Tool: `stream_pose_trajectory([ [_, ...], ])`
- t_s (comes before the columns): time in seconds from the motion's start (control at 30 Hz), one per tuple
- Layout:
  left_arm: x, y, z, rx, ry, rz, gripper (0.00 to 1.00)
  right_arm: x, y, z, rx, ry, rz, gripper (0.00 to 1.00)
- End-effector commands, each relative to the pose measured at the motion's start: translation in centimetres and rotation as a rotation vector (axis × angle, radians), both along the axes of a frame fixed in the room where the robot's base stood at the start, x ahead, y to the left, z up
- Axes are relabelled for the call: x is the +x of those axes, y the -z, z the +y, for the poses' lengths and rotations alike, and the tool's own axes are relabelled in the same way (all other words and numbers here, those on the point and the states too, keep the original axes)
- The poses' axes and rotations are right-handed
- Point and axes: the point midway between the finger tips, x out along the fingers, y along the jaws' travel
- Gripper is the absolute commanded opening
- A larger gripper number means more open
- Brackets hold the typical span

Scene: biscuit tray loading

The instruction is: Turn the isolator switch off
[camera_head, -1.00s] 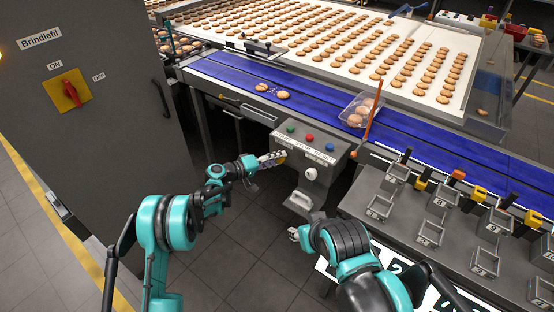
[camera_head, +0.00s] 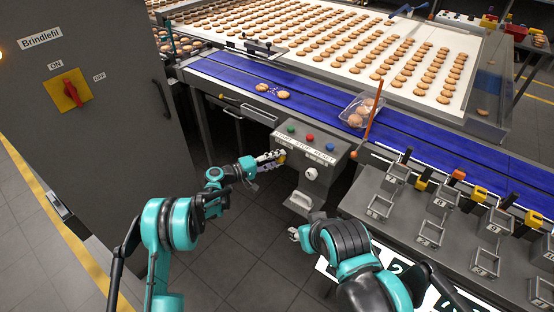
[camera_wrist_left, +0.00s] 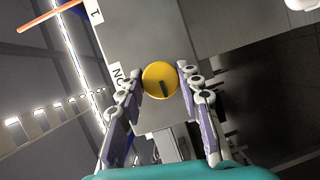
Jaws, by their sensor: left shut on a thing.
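A red handle on a yellow plate (camera_head: 68,91), with ON and OFF labels, is on the grey cabinet at left. A round yellow knob (camera_wrist_left: 160,80) with a dark mark shows between my left fingers in the left wrist view, beside a label reading ON. My left gripper (camera_head: 272,160) is at the left side of the control box (camera_head: 318,158), its fingers closed on the yellow knob. It also shows in the left wrist view (camera_wrist_left: 162,88). My right gripper (camera_head: 294,234) is low in front of the machine; its fingers are too small to judge.
The control box carries green, red and blue buttons. A blue conveyor (camera_head: 410,130) runs behind it, with a clear tray of biscuits (camera_head: 352,119). A grey bench with several small numbered frames is at right. The floor between cabinet and machine is clear.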

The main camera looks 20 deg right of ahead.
Motion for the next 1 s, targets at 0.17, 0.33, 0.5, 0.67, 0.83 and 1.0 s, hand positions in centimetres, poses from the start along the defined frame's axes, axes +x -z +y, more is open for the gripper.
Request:
stream_pose_trajectory([
  [0.17, 0.0, 0.1, 0.0, 0.001, 0.000, 0.000, 0.56, 0.0, 0.0, 0.0, 0.000, 0.000, 0.000, 0.40],
  [0.33, 0.0, 0.0, 0.0, 0.001, 0.000, 0.000, 0.56, 0.0, 0.0, 0.0, 0.000, 0.000, 0.000, 0.40],
  [0.5, -0.1, -0.1, 0.7, 0.001, -0.001, 0.000, 0.56, 0.0, 0.0, 0.0, 0.000, 0.000, 0.000, 0.40],
  [0.67, -0.8, -0.3, 3.3, 0.001, -0.003, 0.000, 0.56, 0.0, 0.0, 0.0, 0.000, 0.000, 0.000, 0.40],
  [0.83, -1.8, -0.8, 7.0, 0.002, -0.004, 0.000, 0.56, 0.0, 0.0, 0.0, 0.000, 0.000, 0.000, 0.40],
  [1.0, -2.7, -1.1, 9.9, 0.001, -0.002, 0.000, 0.56, 0.0, 0.0, 0.0, 0.000, 0.000, 0.000, 0.40],
])
